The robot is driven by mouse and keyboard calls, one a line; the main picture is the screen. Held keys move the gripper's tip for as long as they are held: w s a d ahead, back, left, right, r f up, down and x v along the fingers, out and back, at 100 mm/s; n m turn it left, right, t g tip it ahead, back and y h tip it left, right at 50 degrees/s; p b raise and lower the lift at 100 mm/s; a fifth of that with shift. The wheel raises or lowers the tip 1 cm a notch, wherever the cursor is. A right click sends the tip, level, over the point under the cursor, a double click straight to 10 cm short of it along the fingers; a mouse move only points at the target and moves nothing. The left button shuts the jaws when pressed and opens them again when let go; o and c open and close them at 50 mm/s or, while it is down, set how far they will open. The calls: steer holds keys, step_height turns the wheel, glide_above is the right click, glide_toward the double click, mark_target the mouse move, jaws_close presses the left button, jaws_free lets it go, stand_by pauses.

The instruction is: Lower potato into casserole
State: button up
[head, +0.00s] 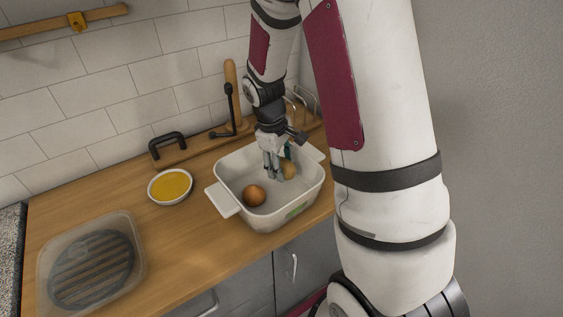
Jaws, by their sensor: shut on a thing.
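The casserole (226,182) is a white rectangular dish with side handles on the wooden counter. A round orange-brown item (254,196) lies on its floor toward the front left. My gripper (277,170) points down inside the casserole's outline, toward its back right. It is shut on a yellowish-tan potato (289,171), which is partly hidden by the fingers. I cannot tell whether the potato touches the casserole floor.
A white bowl of yellow contents (170,186) stands left of the casserole. A clear container with a dark ribbed disc (92,270) is at the front left. A black handle (167,145), a wooden roller-like post (231,85) and a wire rack (301,105) stand near the tiled wall.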

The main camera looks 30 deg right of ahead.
steer(key=shift+f+b, duration=0.8)
steer(key=shift+f, duration=1.25)
stand_by(1.0)
steer(key=o, duration=1.3)
steer(key=shift+o, duration=0.2)
steer(key=r, duration=0.4)
steer(key=a+r, duration=0.1)
steer(key=r, duration=0.3)
steer(key=a+r, duration=0.1)
steer(key=r, duration=0.2)
steer(key=shift+w+r, duration=0.15)
steer(key=shift+r, duration=0.25)
steer(key=shift+r, duration=0.15)
steer(key=s+a+r+m+t+y, duration=0.1)
steer(key=s+a+r+m+t, duration=0.1)
steer(key=s+a+r, duration=0.3)
steer(key=s+a+r+m+t+y, duration=0.1)
steer(key=s+a+r+m+t, duration=0.2)
steer(key=s+r, duration=0.7)
steer(key=s+a, duration=0.2)
steer(key=s, duration=0.1)
steer(key=shift+a+r+t, duration=0.3)
steer(key=shift+r, duration=0.1)
